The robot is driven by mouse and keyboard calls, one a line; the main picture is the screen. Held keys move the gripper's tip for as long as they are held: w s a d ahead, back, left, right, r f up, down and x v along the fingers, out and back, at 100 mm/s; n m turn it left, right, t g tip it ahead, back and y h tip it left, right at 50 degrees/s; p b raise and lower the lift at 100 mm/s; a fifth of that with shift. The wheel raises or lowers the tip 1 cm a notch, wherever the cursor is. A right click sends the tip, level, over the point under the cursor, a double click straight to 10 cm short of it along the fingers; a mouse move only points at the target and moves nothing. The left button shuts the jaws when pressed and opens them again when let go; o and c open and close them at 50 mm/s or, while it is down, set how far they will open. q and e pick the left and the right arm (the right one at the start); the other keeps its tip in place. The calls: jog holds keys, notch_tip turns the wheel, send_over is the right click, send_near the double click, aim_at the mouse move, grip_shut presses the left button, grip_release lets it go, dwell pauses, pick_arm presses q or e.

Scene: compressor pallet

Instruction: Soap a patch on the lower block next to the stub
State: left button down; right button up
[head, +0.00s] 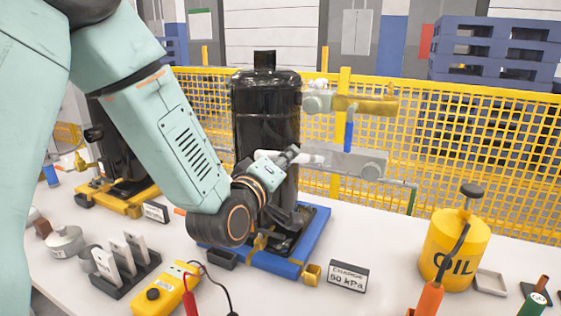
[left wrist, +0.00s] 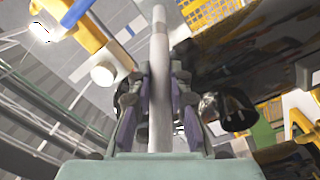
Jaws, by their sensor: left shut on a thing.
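The lower block (head: 345,160) is a grey bar right of the black vessel, with a round fitting near its right end. A thin stub (head: 400,183) sticks out to its right. My left gripper (head: 287,160) is in front of the black vessel, at the left of the lower block. It is shut on a pale rod-like tool (head: 313,159), whose tip points right toward the block; whether they touch is unclear. In the left wrist view, the pale tool (left wrist: 159,75) stands upright between the fingers (left wrist: 158,105). No soap patch can be made out. My right gripper is out of view.
The black vessel (head: 265,105) stands on a blue base. An upper brass fitting (head: 365,104) and blue handle (head: 349,132) hang above the block. A yellow oil can (head: 455,240), a pressure sign (head: 348,276) and a yellow meter (head: 165,290) stand on the table. A yellow mesh fence (head: 480,155) is behind.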

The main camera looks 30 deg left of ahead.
pick_arm(q)
jog(key=shift+w+a+p, duration=0.1)
jog(key=shift+a+p, duration=0.2)
jog(key=shift+a, duration=0.1)
jog(key=a+p, duration=0.2)
jog(key=a, duration=0.1)
jog(key=shift+a, duration=0.1)
dwell(1.0)
jog(key=shift+s, duration=0.2)
